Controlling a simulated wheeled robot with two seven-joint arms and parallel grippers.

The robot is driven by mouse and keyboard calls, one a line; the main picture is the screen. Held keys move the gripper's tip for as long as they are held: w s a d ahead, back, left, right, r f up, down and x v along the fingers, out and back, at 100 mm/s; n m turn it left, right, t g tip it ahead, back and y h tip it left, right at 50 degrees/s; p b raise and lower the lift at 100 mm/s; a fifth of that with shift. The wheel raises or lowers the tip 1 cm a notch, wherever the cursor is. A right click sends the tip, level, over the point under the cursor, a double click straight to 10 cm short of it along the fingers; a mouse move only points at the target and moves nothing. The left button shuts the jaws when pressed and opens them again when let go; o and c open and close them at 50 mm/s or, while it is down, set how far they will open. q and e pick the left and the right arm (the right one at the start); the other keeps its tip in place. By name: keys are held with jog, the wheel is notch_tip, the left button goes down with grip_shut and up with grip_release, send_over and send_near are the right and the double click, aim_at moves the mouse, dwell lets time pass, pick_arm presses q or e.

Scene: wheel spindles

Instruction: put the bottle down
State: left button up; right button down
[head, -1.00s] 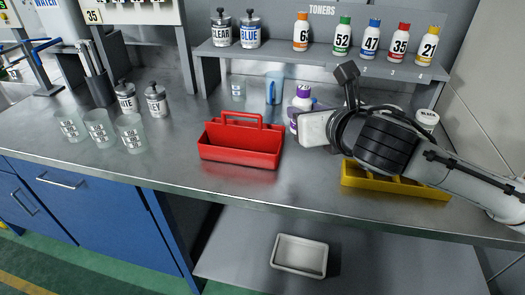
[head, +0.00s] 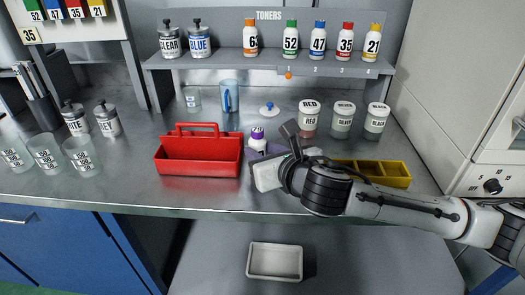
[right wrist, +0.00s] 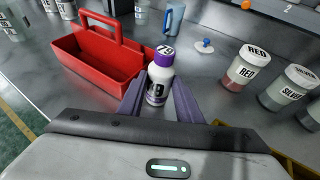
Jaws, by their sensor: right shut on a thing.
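The bottle (head: 257,139) is white with a purple cap and stands roughly upright just right of the red caddy (head: 198,158). In the right wrist view the bottle (right wrist: 159,78) shows "79" on its cap and sits between two purple fingers. My right gripper (head: 266,152) is shut on it, reaching in from the right over the steel bench (head: 120,190). I cannot tell whether the bottle's base touches the bench, since the fingers and gripper body hide it. My left gripper is not in view.
Behind the bottle are a blue-handled jug (head: 229,97) and a white disc with a blue knob (head: 269,109). A red jar (head: 309,118) and two other jars stand at the back right. A yellow tray (head: 385,172) lies partly behind my arm. Numbered toner bottles line the shelf (head: 220,62).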

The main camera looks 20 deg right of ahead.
jog(key=c, duration=1.6)
grip_release()
jog(key=shift+f, duration=0.1)
jog(key=shift+o, duration=0.2)
jog(key=shift+s+r, duration=0.25)
jog(key=shift+r, duration=0.05)
jog(key=v, duration=1.1)
jog(key=shift+s+p, duration=0.2)
jog(key=shift+p, duration=0.15)
jog(key=shift+r, duration=0.15)
